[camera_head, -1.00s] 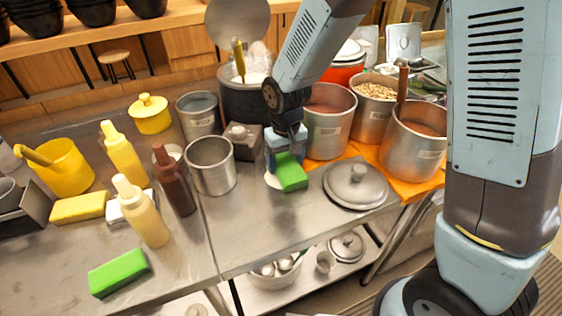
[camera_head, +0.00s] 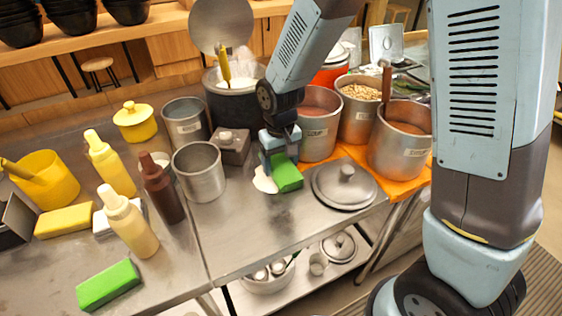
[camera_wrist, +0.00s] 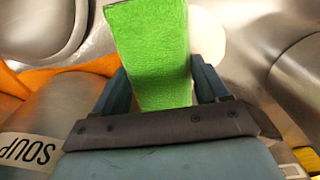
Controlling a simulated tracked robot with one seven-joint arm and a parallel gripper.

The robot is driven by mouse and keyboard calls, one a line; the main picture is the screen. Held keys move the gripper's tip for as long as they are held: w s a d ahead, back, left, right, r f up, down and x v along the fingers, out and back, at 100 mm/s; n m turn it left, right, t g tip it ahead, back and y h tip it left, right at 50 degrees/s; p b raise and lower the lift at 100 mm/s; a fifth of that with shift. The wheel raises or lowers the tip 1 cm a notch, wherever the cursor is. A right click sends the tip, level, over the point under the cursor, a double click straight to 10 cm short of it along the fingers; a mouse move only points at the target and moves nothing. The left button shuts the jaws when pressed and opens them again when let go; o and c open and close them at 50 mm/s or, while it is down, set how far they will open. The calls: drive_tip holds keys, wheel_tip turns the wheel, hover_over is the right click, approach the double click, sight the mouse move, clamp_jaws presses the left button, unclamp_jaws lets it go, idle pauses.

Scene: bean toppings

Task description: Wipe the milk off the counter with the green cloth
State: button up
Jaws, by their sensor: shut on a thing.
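My gripper (camera_head: 280,156) is shut on a green cloth (camera_head: 287,175), a block-like pad, at the counter top. In the wrist view the green cloth (camera_wrist: 152,50) stands between the two fingers of my gripper (camera_wrist: 154,88). A white patch of milk (camera_head: 265,181) lies on the steel counter (camera_head: 240,225), just left of the cloth and partly hidden by it. The milk also shows in the wrist view (camera_wrist: 208,38), to the right of the cloth. A second green block (camera_head: 108,286) lies at the front left of the counter.
A steel lid (camera_head: 344,185) lies close to the right of the cloth. Soup pots (camera_head: 317,122) stand behind it on an orange cloth (camera_head: 385,180). An empty steel pot (camera_head: 200,172) and a brown bottle (camera_head: 162,188) stand left. Counter in front is clear.

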drive_tip(key=shift+r, duration=4)
drive_tip(key=shift+f, duration=0.1)
drive_tip(key=shift+s+d+f, duration=0.1)
drive_tip(key=shift+f, duration=1.75)
drive_tip(key=shift+s+f, duration=0.1)
drive_tip(key=shift+f, duration=1.7)
drive_tip(key=shift+f, duration=0.4)
drive_tip(key=shift+s+a, duration=0.45)
drive_tip(key=shift+a, duration=0.25)
drive_tip(key=shift+s+a, duration=0.45)
drive_tip(key=shift+a, duration=0.3)
drive_tip(key=shift+s+a, duration=0.45)
drive_tip(key=shift+a, duration=0.25)
drive_tip(key=shift+w+d, duration=0.45)
drive_tip(key=shift+d, duration=0.25)
drive_tip(key=shift+w+d, duration=0.45)
drive_tip(key=shift+d, duration=0.3)
drive_tip(key=shift+w+d, duration=0.45)
drive_tip(key=shift+d, duration=0.25)
